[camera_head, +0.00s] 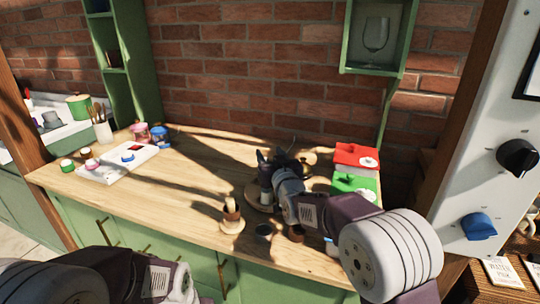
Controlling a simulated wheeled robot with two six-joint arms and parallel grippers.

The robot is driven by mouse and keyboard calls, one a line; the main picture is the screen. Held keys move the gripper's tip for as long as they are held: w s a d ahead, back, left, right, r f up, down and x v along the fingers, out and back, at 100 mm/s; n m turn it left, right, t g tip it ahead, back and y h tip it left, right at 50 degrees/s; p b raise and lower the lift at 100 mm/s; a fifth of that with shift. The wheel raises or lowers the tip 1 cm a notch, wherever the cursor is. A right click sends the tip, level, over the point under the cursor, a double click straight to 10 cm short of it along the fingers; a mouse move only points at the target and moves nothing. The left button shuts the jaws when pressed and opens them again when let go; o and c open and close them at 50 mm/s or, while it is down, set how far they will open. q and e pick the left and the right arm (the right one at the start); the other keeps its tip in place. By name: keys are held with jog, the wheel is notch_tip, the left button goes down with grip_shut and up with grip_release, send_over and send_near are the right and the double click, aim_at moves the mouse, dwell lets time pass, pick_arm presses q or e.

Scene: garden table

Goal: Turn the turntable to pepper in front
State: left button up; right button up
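The turntable (255,202) is a round wooden disc on the counter, partly hidden behind my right arm. A small pale-bodied, dark-topped container (266,195) stands at its left front. Dark rounded items (301,166) show behind the arm at its far right. I cannot tell which item is the pepper. My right gripper (264,160) is dark and reaches over the turntable; whether its fingers are open, or touch anything, is unclear. My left arm comes in at the bottom left, and its fingers are not visible.
A wooden stand with a brown cup (232,216) and a dark cup (264,232) are in front. Red (357,156) and green (354,184) boxes stand right of the turntable. A white tray (119,163) lies left. The counter's middle left is clear.

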grip_shut()
dwell(1.2)
